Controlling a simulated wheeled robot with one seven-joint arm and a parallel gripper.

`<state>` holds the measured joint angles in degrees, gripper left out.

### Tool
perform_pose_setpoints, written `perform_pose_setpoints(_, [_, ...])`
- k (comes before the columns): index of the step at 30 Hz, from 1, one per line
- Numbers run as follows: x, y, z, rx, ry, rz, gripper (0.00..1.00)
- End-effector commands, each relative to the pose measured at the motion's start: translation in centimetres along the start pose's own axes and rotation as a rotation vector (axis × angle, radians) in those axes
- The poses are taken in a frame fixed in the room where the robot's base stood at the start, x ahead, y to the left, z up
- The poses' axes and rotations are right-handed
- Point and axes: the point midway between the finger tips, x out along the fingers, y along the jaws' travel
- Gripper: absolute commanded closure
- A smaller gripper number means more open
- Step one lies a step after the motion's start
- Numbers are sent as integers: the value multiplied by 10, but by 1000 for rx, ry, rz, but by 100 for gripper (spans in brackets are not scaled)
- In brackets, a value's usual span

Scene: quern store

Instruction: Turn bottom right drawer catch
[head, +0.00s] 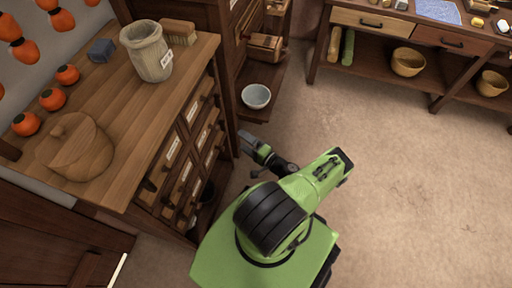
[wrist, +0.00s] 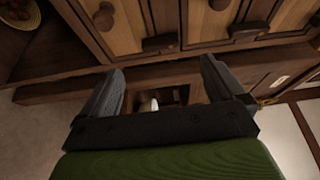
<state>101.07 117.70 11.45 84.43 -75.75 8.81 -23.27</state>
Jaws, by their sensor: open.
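The wooden drawer cabinet (head: 212,72) stands left of my arm in the head view, its labelled drawer fronts (head: 181,160) facing right. In the wrist view, light drawer fronts (wrist: 205,22) carry round knobs (wrist: 103,17). A dark block-shaped catch (wrist: 160,43) sits at the lower edge of one front, and another catch (wrist: 247,30) is to its right. I cannot tell for sure which belongs to the bottom right drawer. My gripper (wrist: 162,66) is open and empty, its fingers below the catches in the picture, with no contact visible. In the head view my gripper (head: 257,148) is beside the cabinet's right end.
A jar (head: 146,51), brush (head: 178,31), blue block (head: 101,50), lidded wooden pot (head: 75,148) and orange fruits (head: 52,99) are on the cabinet top. A pale bowl (head: 256,96) sits on a low shelf beyond my gripper. The floor (head: 420,180) on the right is clear.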

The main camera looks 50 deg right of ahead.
Motion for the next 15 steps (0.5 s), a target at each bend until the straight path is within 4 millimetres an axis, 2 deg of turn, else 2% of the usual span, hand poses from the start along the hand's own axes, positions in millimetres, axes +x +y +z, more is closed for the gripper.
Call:
perform_pose_setpoints(1, [-15, -1, -1, 0, 5, 2, 4])
perform_pose_setpoints(3, [-34, -1, -1, -1, 5, 2, 4])
perform_pose_setpoints(6, [-54, 0, -1, -1, 3, 1, 4])
perform_pose_setpoints(10, [-68, 0, 0, 0, 1, 1, 4])
perform_pose_setpoints(15, [-70, 1, 0, -1, -1, 0, 4])
